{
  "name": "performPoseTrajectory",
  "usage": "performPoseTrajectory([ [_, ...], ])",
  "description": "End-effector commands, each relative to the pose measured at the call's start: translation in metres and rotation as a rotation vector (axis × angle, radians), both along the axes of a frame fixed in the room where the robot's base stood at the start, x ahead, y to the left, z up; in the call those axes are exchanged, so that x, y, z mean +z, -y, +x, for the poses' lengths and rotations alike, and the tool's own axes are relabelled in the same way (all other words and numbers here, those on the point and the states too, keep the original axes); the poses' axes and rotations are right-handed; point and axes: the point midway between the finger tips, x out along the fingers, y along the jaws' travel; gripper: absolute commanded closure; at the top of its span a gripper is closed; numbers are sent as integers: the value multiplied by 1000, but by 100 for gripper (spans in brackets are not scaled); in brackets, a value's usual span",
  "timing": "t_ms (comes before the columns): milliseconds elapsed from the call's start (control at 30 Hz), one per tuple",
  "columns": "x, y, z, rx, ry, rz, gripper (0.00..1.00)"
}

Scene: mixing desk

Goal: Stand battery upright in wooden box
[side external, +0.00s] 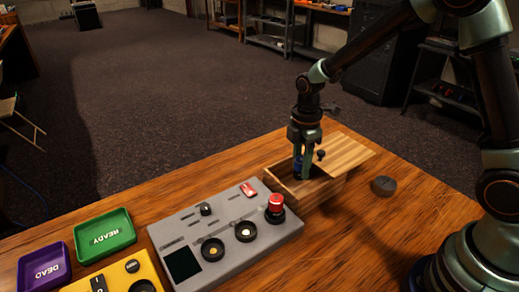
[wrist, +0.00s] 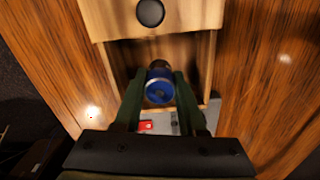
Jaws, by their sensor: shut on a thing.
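The wooden box (side external: 316,190) stands on the desk behind the grey panel, its lid (side external: 350,153) slid partly back so the near part is open. My gripper (side external: 303,172) points down into that opening, shut on a blue battery (side external: 297,165). In the wrist view the battery (wrist: 159,86) is seen end-on between the two green fingers of my gripper (wrist: 160,95), inside the outline of the box opening (wrist: 211,75). It looks close to upright. Its lower end is hidden, so I cannot tell whether it touches the box floor.
The grey panel (side external: 225,235) with a red button (side external: 275,203) sits directly in front of the box. A dark round knob (side external: 384,186) lies on the desk to the right.

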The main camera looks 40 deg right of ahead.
Motion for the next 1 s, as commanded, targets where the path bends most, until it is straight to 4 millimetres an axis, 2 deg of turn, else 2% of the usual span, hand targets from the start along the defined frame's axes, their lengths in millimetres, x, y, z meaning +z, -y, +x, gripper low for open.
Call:
performPoseTrajectory([
  [167, -13, 0, 0, 0, -1, 0, 100],
  [400, -43, 0, -1, 0, -2, -1, 100],
  [833, -48, 0, 0, 0, 0, 0, 100],
  [867, -48, 0, 0, 0, 0, 0, 48],
  [900, -48, 0, 0, 0, 0, 0, 33],
  [933, -48, 0, 0, 0, 0, 0, 30],
  [1000, -48, 0, 0, 0, 0, 0, 30],
])
